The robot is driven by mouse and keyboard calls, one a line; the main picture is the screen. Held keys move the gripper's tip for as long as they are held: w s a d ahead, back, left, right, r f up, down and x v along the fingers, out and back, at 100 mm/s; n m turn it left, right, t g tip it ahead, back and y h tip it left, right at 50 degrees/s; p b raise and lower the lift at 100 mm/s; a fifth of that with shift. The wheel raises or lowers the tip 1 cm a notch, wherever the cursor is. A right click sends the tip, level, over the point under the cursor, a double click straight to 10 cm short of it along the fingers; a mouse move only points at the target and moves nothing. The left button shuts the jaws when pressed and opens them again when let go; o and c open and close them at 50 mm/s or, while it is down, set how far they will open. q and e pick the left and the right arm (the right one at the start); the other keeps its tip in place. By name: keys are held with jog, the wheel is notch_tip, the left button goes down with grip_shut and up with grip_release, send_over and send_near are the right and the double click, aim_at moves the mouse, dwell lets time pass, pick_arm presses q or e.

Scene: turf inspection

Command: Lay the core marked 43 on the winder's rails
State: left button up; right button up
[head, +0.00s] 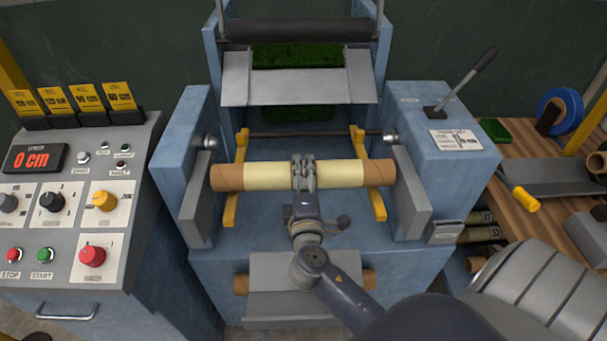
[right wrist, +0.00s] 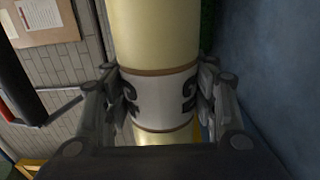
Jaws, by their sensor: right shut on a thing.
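A long cardboard core (head: 265,177) with brown ends and a pale yellow middle lies level across the winder, over its two yellow rails (head: 377,205). I cannot tell whether it touches the rails or is just above them. My right gripper (head: 303,172) is shut on the core at its middle. In the right wrist view the core (right wrist: 155,35) passes between the fingers (right wrist: 160,98). Its white band (right wrist: 160,88) bears dark marks, partly hidden by the fingers, so I cannot read the number. My left gripper is not in view.
The blue winder's side walls (head: 180,150) stand at both ends of the core. Another core (head: 241,285) lies low at the front, partly behind a grey plate. Several cores (head: 475,235) are at the right under a wooden bench (head: 520,190). A control desk (head: 130,200) stands left.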

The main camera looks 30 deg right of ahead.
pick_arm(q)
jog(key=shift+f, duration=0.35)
pick_arm(e)
jog(key=shift+f, duration=0.3)
jog(key=o, duration=1.5)
jog(key=shift+c, duration=0.2)
jog(key=shift+s+a+f, duration=0.1)
jog(key=shift+s, duration=0.1)
jog(key=v, duration=1.1)
jog(key=shift+s, duration=0.35)
jog(key=shift+a, duration=0.15)
